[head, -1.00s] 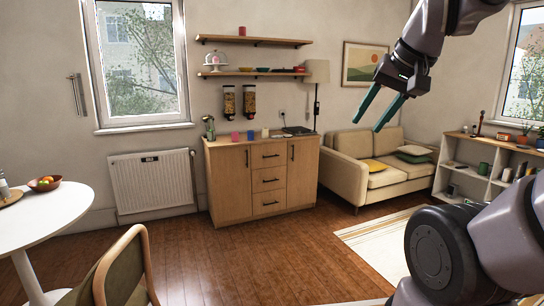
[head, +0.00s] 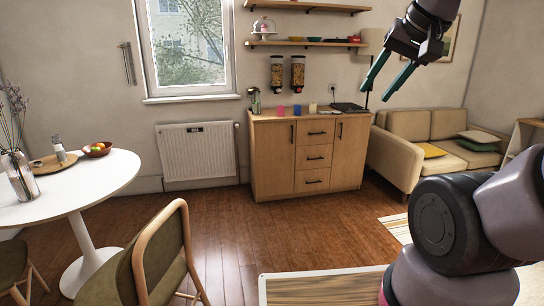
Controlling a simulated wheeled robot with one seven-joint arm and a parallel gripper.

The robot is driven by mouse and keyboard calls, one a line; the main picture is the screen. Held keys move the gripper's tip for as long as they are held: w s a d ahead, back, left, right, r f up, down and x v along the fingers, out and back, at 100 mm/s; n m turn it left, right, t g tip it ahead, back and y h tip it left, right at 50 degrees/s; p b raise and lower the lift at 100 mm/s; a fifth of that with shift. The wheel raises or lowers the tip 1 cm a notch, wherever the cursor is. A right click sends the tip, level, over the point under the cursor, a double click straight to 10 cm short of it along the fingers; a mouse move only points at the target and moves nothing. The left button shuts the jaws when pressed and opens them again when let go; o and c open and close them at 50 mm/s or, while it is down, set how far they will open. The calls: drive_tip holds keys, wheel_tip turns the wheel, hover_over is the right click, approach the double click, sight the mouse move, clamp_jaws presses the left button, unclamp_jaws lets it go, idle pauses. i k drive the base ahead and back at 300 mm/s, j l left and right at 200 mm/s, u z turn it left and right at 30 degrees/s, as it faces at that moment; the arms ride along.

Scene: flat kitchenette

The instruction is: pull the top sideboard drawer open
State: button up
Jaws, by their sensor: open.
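The wooden sideboard (head: 272,165) stands against the far wall, across the floor from me. Its middle column holds three drawers with dark bar handles. The top drawer (head: 307,139) is shut, with its handle (head: 317,133) in plain view. My gripper (head: 382,87) is raised at the upper right of the head view. Its two green fingers are apart and nothing shows between them. It is well short of the sideboard and touches nothing.
A round white table (head: 105,180) with a fruit bowl (head: 97,149) and a chair (head: 160,255) stand at the left. A sofa (head: 400,157) stands right of the sideboard. The wooden floor (head: 270,230) before the sideboard is clear. Wall shelves (head: 305,43) hang above it.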

sight(314, 131)
drive_tip(key=i, duration=4.15)
drive_tip(key=i+z, duration=0.35)
drive_tip(key=i, duration=0.15)
drive_tip(key=k+j, duration=0.05)
